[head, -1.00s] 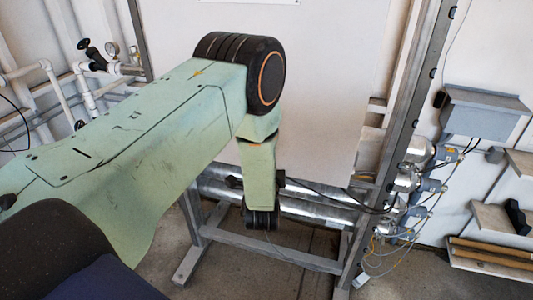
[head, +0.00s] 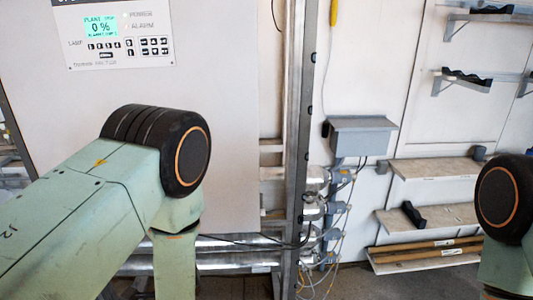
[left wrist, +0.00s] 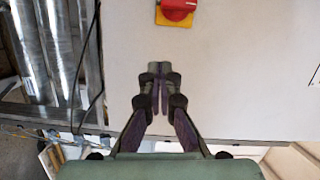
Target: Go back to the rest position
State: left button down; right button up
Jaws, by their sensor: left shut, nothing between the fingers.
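My left gripper (left wrist: 160,85) shows in the left wrist view with its two fingers together and nothing between them. It is in front of a white panel (left wrist: 235,80), below a red rotary switch (left wrist: 177,10) on a yellow plate in that picture. I cannot tell whether the fingertips touch the panel. In the head view my left arm comes in from the left, and its gripper is out of the picture. Part of my right arm shows at the right edge; its gripper is not in view.
A white cabinet (head: 235,100) with a display panel (head: 115,32) reading 0 % stands ahead. Steel tubes (head: 235,258) run below it. A metal post (head: 297,130), a grey box (head: 360,135) and cabled fittings (head: 318,205) are right of it. Shelves (head: 435,168) line the right wall.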

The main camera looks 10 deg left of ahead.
pick_arm(q)
jog(key=s+d+f+n+g+h+b, duration=0.1)
jog(key=s+d+f+n+g+h, duration=0.2)
jog(key=f, duration=0.4)
jog(key=s+f+n+g+h+b, duration=0.1)
jog(key=s+f+n+g+h, duration=0.15)
jog(key=s+f+n, duration=0.4)
jog(key=s+d+f+n+g+h+b, duration=0.1)
jog(key=s+d+f+g+b, duration=0.1)
jog(key=s+f+g+b, duration=0.3)
jog(key=s+d+f+n+g+h+b, duration=0.1)
jog(key=s+f+g+b, duration=0.4)
jog(key=s+f, duration=0.7)
jog(key=s+d+h, duration=0.1)
jog(key=s, duration=0.5)
